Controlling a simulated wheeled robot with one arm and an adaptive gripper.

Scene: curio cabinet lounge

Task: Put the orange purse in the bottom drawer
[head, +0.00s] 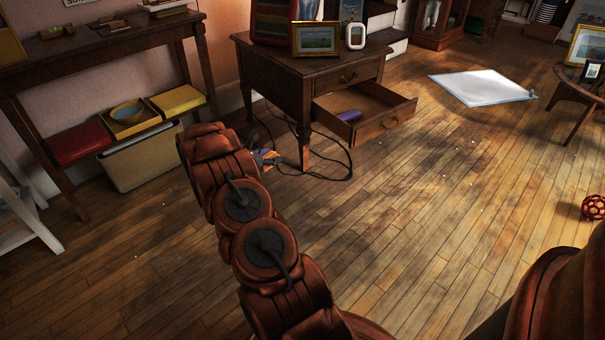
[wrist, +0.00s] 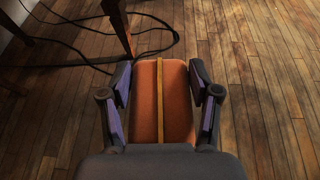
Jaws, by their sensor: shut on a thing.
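The orange purse (wrist: 177,105), with a yellow strip down its middle, is between the fingers of my gripper (wrist: 162,82) in the wrist view. My gripper is shut on it, above the wooden floor. In the head view my gripper (head: 266,158) is mostly hidden behind my arm, left of the dark wooden side table (head: 290,84), and the purse cannot be made out clearly. The table's bottom drawer (head: 390,121) is pulled open toward the right front. A purple object (head: 349,115) lies inside it. The upper drawer (head: 350,77) is shut.
Black cables (head: 335,177) lie on the floor around the table leg (wrist: 117,25). A framed picture (head: 316,39) and a white clock-like object (head: 355,36) stand on the table. A storage bin (head: 142,160) is at left.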

